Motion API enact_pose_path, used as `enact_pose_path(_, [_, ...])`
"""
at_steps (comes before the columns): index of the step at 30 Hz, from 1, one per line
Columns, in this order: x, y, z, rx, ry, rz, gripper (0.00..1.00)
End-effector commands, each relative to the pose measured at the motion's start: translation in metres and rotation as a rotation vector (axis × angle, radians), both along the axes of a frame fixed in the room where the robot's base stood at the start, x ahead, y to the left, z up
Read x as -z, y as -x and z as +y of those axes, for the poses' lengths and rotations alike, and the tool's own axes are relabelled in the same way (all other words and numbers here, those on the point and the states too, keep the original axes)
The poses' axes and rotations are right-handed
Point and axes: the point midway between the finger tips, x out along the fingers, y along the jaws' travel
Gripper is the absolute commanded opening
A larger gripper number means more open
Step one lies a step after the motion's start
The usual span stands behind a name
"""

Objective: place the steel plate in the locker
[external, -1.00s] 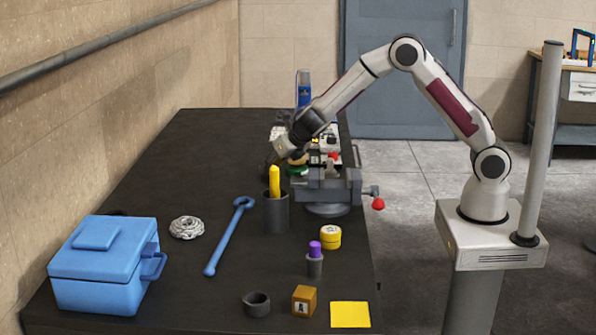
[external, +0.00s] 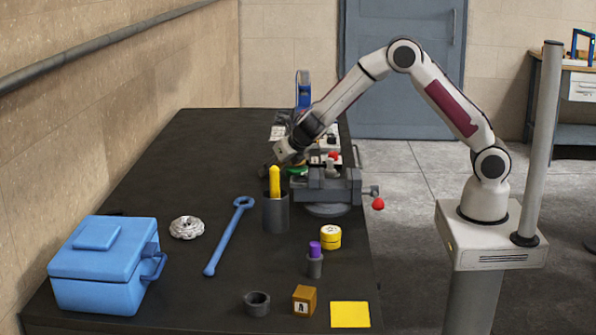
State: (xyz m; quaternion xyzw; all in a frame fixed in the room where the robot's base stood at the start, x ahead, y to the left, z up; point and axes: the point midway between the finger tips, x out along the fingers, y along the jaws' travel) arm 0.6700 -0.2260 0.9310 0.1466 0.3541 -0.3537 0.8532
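I cannot make out a steel plate for certain in the external view. No thing here is clearly a locker; a tall blue-grey door or cabinet front (external: 400,95) stands at the back wall. My gripper (external: 268,170) hangs low over the far part of the black table, just left of the grey vise (external: 328,188) and behind the dark cup (external: 276,215). Its fingers are small and dark against the table, so I cannot tell whether they are open or hold anything. A green item (external: 297,168) shows beside the gripper at the vise.
A blue lidded box (external: 100,275) stands front left. A blue wrench (external: 228,238), a silver coiled item (external: 187,228), a yellow round tin (external: 330,237), a purple-topped item (external: 314,260) and a yellow square (external: 350,314) lie around. The far left of the table (external: 195,150) is clear.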

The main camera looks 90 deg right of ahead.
Motion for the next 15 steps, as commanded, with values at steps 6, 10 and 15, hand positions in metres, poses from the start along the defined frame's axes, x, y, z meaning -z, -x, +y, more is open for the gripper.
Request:
enact_pose_path(6, [-0.003,0.000,0.000,0.000,0.001,-0.001,0.36])
enact_pose_path(10, [-0.008,0.003,0.003,-0.001,0.001,-0.002,0.36])
enact_pose_path(15, [-0.019,0.010,0.010,-0.001,0.000,-0.002,0.36])
